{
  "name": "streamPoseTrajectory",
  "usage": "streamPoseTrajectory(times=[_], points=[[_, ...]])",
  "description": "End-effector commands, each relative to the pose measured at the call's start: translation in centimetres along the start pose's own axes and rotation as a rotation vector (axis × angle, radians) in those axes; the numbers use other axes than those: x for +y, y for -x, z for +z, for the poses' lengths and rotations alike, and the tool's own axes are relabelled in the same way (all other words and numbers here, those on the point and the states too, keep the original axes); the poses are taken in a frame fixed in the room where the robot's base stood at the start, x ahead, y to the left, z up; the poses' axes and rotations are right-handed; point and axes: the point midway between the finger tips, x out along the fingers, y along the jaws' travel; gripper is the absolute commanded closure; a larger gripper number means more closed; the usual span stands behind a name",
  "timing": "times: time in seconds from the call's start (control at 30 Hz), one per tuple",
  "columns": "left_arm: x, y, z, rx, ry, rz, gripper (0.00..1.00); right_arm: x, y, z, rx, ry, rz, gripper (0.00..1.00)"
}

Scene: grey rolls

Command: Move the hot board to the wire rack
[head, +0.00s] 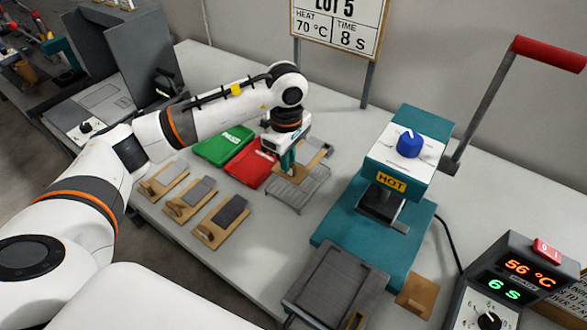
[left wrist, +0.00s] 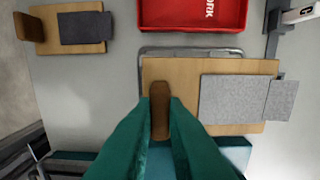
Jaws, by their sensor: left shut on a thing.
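My left gripper (head: 289,162) is shut on the brown upright handle (left wrist: 160,110) of a light wooden board (left wrist: 175,75). A light grey piece (left wrist: 235,98) lies on this board, with a smaller grey flap at its right end. The wire rack (head: 297,198) is under and in front of the board in the head view; its bars (left wrist: 190,51) show past the board's edge in the left wrist view. I cannot tell whether the board touches the rack. The fingers hide part of the board. My right gripper is not in view.
A teal press (head: 400,165) marked HOT has its red-handled lever (head: 550,53) up. A red tray (head: 250,166) and green tray (head: 223,145) stand left of the rack. Several boards with grey pieces (head: 222,220) lie nearer. A control box (head: 515,275) reads 56 °C, 6 S; the sign (head: 340,28) says 70 °C, 8 S.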

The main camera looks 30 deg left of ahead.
Motion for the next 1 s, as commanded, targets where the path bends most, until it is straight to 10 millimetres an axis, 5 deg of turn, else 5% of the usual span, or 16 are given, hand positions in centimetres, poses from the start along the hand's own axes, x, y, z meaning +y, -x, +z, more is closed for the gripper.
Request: streamPoseTrajectory(times=[0.5, 0.87, 0.9, 1.0], points=[[0.0, -6.0, 0.0, 0.0, 0.001, 0.001, 1.0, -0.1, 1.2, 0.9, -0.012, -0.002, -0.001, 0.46], [0.0, -6.7, 0.0, -0.001, 0.0, -0.002, 1.0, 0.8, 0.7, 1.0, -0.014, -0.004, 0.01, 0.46], [0.0, -6.6, 0.0, -0.001, 0.0, -0.002, 0.85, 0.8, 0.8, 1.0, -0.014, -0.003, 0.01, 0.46], [0.0, -6.5, 0.0, -0.001, 0.0, -0.001, 0.68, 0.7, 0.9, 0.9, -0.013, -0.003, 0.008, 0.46]])
